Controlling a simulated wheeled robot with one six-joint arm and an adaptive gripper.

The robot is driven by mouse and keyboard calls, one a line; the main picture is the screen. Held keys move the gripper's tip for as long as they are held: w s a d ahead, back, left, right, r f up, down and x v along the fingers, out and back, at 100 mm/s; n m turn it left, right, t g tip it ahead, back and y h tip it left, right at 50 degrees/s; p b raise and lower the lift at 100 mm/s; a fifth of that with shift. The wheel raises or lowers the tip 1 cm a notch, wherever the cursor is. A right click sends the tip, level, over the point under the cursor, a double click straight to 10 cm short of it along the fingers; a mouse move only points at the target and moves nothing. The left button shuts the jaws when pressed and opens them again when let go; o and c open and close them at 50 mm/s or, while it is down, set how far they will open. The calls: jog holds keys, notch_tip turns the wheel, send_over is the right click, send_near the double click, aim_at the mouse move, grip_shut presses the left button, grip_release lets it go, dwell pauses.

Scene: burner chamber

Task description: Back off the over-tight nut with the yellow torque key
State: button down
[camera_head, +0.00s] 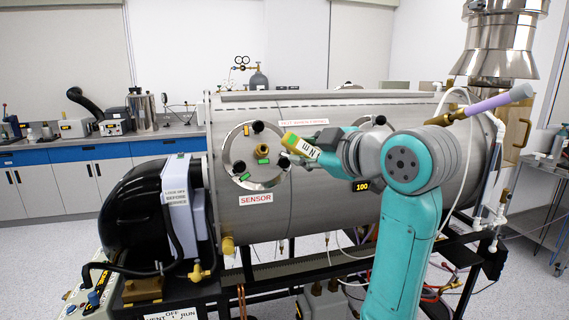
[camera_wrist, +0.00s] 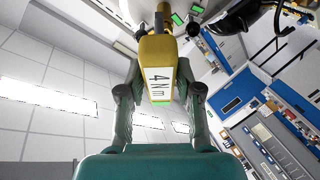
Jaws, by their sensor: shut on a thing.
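My gripper (camera_head: 318,150) is shut on the yellow torque key (camera_head: 296,142), which carries a white label reading "4 Nm" in the wrist view (camera_wrist: 158,48). The key points left towards the round sensor flange (camera_head: 228,152) on the steel chamber. Its front end lies over the flange's upper right edge. I cannot tell whether it touches a nut. I cannot tell which nut is over-tight.
A brass fitting (camera_head: 263,155) projects from the flange's centre. A black burner housing (camera_head: 135,215) stands left of the chamber (camera_head: 330,205), and a second round flange (camera_head: 374,127) is partly behind my arm. A purple-handled lever (camera_head: 497,101) is at upper right.

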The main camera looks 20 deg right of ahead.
jog(key=m, duration=0.2)
jog(key=shift+a+m+t+h, duration=0.15)
jog(key=shift+m+t+h, duration=0.15)
jog(key=shift+m+t, duration=0.1)
jog(key=m+t+h, duration=0.1)
jog(key=m, duration=0.3)
jog(key=shift+h, duration=0.4)
jog(key=shift+m, duration=0.4)
jog(key=shift+s, duration=0.1)
